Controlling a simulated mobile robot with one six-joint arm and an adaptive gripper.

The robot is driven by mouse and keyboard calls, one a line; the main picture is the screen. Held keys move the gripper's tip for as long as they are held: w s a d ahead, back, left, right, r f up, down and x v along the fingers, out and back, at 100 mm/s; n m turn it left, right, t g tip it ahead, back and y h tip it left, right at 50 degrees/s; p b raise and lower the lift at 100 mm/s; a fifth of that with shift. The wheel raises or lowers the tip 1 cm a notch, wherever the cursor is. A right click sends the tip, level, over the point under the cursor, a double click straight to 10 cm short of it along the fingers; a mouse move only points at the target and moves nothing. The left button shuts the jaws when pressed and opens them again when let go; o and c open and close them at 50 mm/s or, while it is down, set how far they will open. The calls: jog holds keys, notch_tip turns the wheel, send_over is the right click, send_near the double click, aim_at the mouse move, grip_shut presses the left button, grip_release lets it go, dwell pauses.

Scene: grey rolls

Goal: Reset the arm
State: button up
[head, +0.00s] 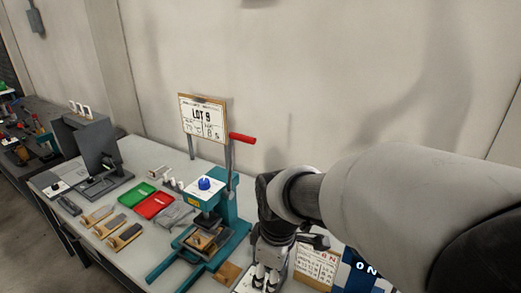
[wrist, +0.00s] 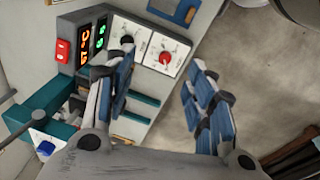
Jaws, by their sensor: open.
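My gripper (wrist: 162,62) is open in the wrist view, with its two blue-padded fingers apart and nothing between them. In the head view my gripper (head: 268,276) is at the bottom edge, right of the teal press (head: 232,208), with my arm reaching in from the right. Part of the gripper is cut off by the frame. In the wrist view the fingers hang over a control box with lit digits (wrist: 86,45) and white dial plates (wrist: 163,55), and over the floor beside it. I cannot tell the height of the gripper above the table.
The press has a red lever (head: 242,138) and stands on the grey table (head: 150,262). Green (head: 137,194) and red (head: 156,205) trays lie left of it. A LOT 9 sign (head: 203,118) stands behind. A calendar (head: 316,264) is close right of my gripper.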

jog(key=s+d+r+m+t, duration=0.1)
jog(key=s+d+r+m, duration=0.3)
jog(key=s+d+m, duration=0.2)
jog(key=s+d+r+m+t, duration=0.2)
jog(key=s+d+r+m, duration=0.1)
jog(key=s+d+m, duration=0.2)
jog(key=s+m, duration=0.2)
jog(key=s, duration=0.2)
jog(key=shift+s+d+r+m, duration=0.3)
jog(key=shift+s+d+r, duration=0.05)
jog(key=shift+s+r, duration=0.05)
jog(key=shift+c, duration=0.2)
